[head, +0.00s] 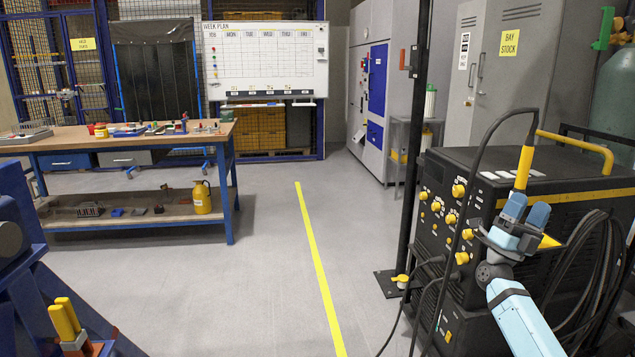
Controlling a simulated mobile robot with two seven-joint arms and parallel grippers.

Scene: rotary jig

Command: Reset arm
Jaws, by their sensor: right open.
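My right arm comes in from the bottom right, and its light blue gripper (527,207) is open. The gripper is in front of the black welding machine (480,250). A yellow torch-like handle (523,168) with a black cable stands just above the fingers in the picture; I cannot tell whether they touch it. My left gripper does not show. Part of a blue jig frame (40,285) is at the lower left, with a yellow-tipped clamp-like part (66,318) on it.
A wooden-topped workbench (110,141) with tools stands at the left, a yellow can (202,197) on its lower shelf. A dark post (408,170) stands left of the welding machine. Grey cabinets (500,65) and a gas cylinder (614,90) are behind. The middle floor with a yellow line (319,265) is clear.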

